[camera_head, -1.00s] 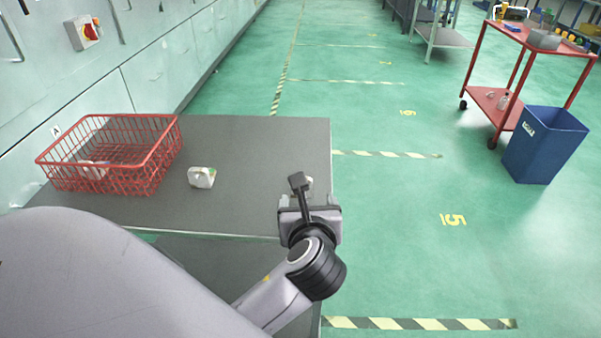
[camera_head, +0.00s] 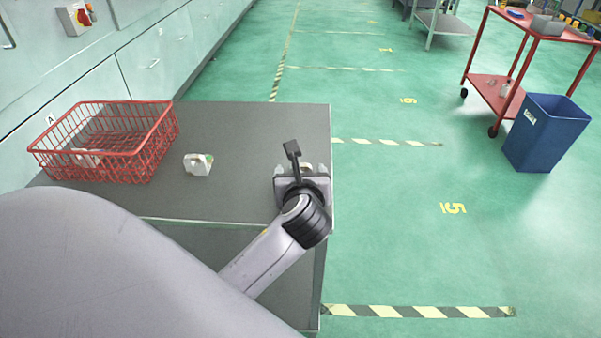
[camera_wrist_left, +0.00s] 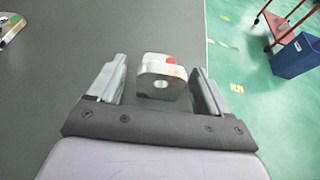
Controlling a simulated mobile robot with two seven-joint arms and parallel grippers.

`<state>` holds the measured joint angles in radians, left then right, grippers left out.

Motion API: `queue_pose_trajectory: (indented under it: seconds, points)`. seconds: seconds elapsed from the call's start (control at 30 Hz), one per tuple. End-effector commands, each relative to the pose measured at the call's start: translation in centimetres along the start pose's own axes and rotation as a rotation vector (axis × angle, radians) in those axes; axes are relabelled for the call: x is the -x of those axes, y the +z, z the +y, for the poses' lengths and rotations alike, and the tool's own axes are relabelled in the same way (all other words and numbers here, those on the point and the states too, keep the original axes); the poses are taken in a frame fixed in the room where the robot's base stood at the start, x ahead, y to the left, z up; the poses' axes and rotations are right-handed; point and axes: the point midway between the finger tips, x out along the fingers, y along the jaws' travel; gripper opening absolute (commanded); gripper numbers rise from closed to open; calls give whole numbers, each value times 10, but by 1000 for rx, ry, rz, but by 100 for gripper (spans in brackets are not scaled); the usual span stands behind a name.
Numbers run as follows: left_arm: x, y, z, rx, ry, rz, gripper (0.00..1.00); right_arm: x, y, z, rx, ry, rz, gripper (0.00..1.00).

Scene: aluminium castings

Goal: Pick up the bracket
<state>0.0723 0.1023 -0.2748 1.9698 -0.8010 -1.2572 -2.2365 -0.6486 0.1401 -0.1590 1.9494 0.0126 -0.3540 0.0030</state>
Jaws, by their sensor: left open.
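A silver-grey casting with a round hole and a red mark (camera_wrist_left: 162,80), which may be the bracket, lies on the grey table near its right edge. In the wrist view it sits between the two fingers of my left gripper (camera_wrist_left: 159,68), with a gap on each side. In the head view my left gripper (camera_head: 302,170) is open over the table, and its wrist hides most of this casting. A second casting with a green mark (camera_head: 198,164) lies left of the gripper; it also shows at the wrist view's upper left (camera_wrist_left: 12,28). My right gripper is out of view.
A red wire basket (camera_head: 105,145) with a pale part inside stands at the table's left. The grey tabletop (camera_head: 245,135) is clear behind the gripper. A blue bin (camera_head: 545,135) and a red trolley (camera_head: 500,95) stand on the floor to the right.

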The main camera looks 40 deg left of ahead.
Motion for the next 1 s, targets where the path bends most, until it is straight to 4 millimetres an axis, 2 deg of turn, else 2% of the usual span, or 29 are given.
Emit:
queue_pose_trajectory:
  seconds: [0.03,0.07,0.2,0.23,0.5,0.67,0.87,1.0]
  points:
    - [0,0,0,0,0,0,79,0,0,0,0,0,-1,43]
    - [0,0,0,0,0,0,72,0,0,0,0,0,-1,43]
    - [0,0,0,0,0,0,27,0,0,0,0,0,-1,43]
    - [0,0,0,0,0,0,21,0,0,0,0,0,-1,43]
    - [1,1,0,0,0,-1,21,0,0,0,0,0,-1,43]
    - [4,9,0,2,-1,-3,21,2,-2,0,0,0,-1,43]
    - [16,39,0,4,-1,-5,21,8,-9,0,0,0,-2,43]
    - [31,75,-1,6,-3,-8,21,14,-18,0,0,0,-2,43]
